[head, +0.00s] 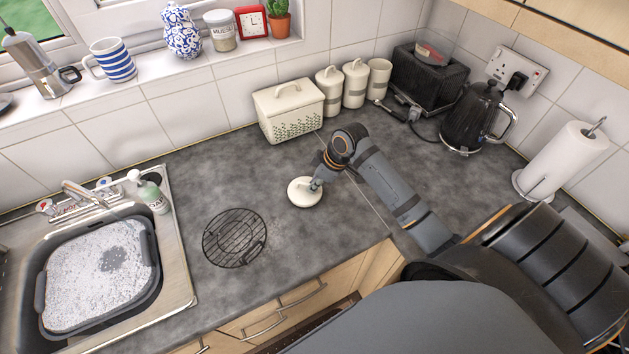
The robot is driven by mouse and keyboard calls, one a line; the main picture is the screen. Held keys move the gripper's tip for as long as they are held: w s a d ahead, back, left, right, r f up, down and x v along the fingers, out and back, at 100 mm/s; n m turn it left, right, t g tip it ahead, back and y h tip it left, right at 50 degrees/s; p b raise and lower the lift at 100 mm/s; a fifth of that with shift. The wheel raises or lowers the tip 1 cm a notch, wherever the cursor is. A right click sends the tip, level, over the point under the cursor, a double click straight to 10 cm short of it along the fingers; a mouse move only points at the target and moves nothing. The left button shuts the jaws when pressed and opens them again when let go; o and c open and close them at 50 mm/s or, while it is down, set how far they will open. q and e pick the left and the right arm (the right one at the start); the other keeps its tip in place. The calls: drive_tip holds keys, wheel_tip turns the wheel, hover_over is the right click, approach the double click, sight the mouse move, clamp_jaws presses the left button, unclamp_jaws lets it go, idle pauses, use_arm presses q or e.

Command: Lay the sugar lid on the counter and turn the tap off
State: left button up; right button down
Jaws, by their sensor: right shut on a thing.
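A round cream lid (304,193) is at the middle of the grey counter, low over it or on it; I cannot tell if it touches. My right gripper (316,185) is shut on the lid at its right side. The tap (84,193) stands at the back of the steel sink on the left, with its spout toward the basin. Whether water runs from it is too small to tell. A cream canister (379,84) at the back has no lid on it. My left gripper is not in view.
A grey tub of suds (152,250) sits in the sink, with a soap bottle (152,194) beside it. A round wire rack (235,238) lies left of the lid. A bread bin (290,110), lidded canisters (329,91), toaster (428,78) and kettle (472,118) line the back.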

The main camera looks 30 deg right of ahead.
drive_tip(key=shift+f, duration=0.15)
drive_tip(key=c, duration=1.4)
unclamp_jaws()
drive_tip(key=shift+c, duration=0.2)
drive_tip(key=b+v, duration=0.1)
drive_tip(key=v, duration=1.1)
